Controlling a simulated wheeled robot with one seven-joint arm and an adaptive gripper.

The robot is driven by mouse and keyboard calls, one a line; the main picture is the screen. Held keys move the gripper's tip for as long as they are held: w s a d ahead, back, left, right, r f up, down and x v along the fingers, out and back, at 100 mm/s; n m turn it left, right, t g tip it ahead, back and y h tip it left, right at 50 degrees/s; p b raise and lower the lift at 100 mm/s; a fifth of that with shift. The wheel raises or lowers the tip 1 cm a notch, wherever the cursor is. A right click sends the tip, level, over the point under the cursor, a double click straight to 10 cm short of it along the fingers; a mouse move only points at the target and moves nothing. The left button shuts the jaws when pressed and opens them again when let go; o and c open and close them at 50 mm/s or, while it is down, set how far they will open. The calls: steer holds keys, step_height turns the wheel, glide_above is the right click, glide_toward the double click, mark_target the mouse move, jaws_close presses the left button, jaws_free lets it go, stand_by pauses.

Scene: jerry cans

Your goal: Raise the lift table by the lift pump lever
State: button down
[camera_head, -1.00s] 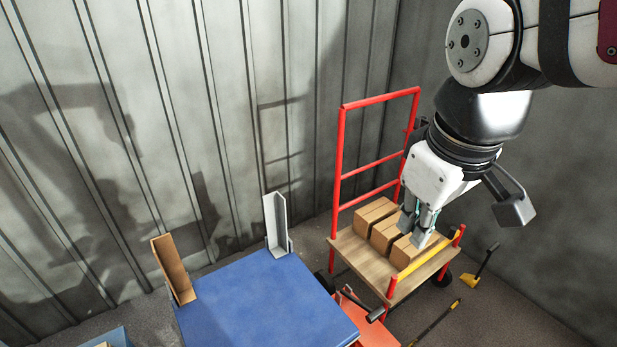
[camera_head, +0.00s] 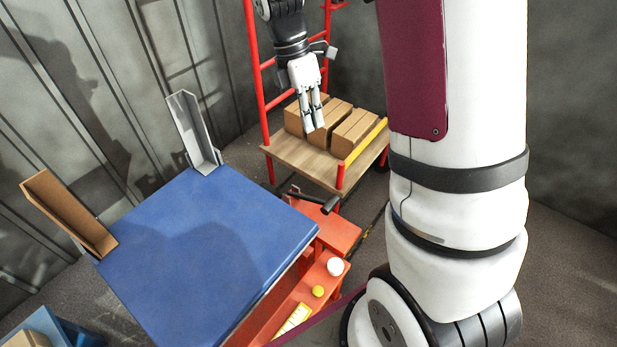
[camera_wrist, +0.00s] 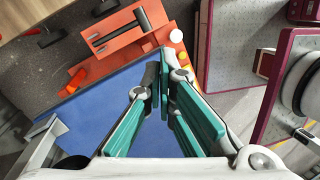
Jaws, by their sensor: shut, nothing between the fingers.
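The lift table has a blue top (camera_head: 210,260) and an orange-red base (camera_head: 335,232). It also shows in the wrist view as the blue top (camera_wrist: 80,110) and the base (camera_wrist: 125,38). The lift pump lever (camera_head: 318,202) is a dark bar with a thick black end, beside the far right corner of the top. In the wrist view the lever (camera_wrist: 118,30) lies above the orange base, clear of my fingers. My gripper (camera_head: 314,129) is shut and empty, pointing down. In the head view it appears beyond the lever, in front of the boxes on the trolley.
A red trolley with a wooden deck (camera_head: 290,158) carries cardboard boxes (camera_head: 352,131) and stands behind the lift table. A white ball (camera_head: 335,267) and a yellow ball (camera_head: 318,291) show on the orange base.

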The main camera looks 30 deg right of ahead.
mark_target(330, 202)
steer(key=w+d+f+n+g+b, duration=0.1)
steer(key=w+f+n+b, duration=0.1)
steer(key=f, duration=0.5)
steer(key=w+d+f+n+b, duration=0.1)
steer(key=f+n+b, duration=0.1)
steer(key=f, duration=0.6)
steer(key=shift+w+d+n+g+b, duration=0.3)
steer(key=shift+w+n+g+b, duration=0.05)
steer(key=shift+n+g, duration=0.05)
steer(key=b+x, duration=0.6)
steer(key=x, duration=0.8)
steer(key=shift+d, duration=0.1)
